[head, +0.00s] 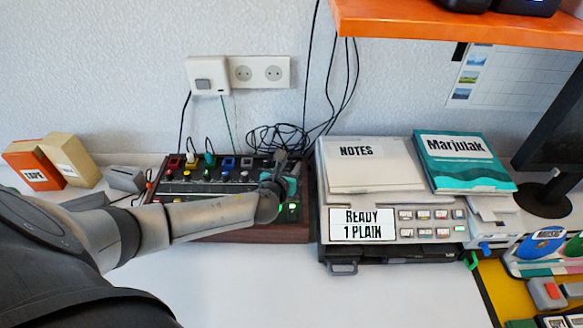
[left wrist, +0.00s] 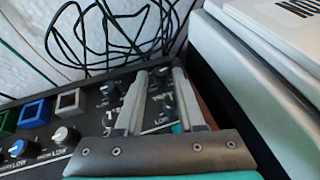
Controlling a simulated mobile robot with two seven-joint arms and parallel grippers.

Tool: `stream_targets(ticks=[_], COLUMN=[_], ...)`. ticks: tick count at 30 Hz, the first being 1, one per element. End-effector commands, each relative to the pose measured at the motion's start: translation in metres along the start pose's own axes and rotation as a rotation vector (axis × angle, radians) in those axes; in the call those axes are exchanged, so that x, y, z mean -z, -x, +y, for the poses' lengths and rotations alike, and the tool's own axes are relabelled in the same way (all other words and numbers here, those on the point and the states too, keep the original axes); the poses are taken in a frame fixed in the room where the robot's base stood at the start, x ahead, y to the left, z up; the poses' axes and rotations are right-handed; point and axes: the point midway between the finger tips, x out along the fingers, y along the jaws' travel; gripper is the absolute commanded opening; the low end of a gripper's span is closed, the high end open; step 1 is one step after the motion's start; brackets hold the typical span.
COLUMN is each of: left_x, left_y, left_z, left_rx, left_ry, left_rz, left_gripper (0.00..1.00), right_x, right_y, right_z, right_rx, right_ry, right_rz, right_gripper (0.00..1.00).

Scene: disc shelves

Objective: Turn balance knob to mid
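The dark control panel (head: 222,186) with a wooden front stands on the white desk against the wall. It carries several coloured switches and knobs. My left gripper (head: 281,160) is over the panel's right end, pointing down at it. In the left wrist view its two grey fingers (left wrist: 157,100) stand apart, with a small dark knob (left wrist: 164,101) seen between them. I cannot tell whether the fingers touch it. Another dark knob (left wrist: 110,92) is just left of the left finger. No label that I can read names the balance knob; the gripper hides part of the panel. My right gripper is out of view.
A grey machine (head: 400,222) with a "READY 1 PLAIN" display stands close to the panel's right side. Loose black cables (head: 275,138) hang behind the panel. An orange shelf (head: 440,22) overhangs at upper right. The desk front (head: 245,285) is clear.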

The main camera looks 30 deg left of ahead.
Motion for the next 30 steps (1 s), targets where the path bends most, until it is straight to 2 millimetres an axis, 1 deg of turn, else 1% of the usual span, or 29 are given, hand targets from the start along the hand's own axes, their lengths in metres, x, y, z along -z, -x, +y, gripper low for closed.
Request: stream_targets(ticks=[1,6,16,26,30], left_x=[0.001,0.001,0.000,0.000,0.000], left_y=[-0.006,-0.016,-0.017,-0.017,-0.017], left_z=[0.000,-0.001,0.000,0.000,0.000], left_rx=[0.000,0.001,0.001,0.000,0.000], left_ry=[0.000,-0.001,-0.001,-0.001,-0.001], left_rz=[0.000,0.000,0.000,0.000,0.001], left_gripper=[0.38,0.38,0.38,0.01,0.00], right_x=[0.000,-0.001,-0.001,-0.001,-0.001], right_y=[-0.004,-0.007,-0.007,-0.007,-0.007], right_z=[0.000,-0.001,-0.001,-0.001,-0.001], right_rx=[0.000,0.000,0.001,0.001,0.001], right_ry=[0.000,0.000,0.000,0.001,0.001], right_rz=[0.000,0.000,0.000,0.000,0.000], right_gripper=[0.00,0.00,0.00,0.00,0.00])
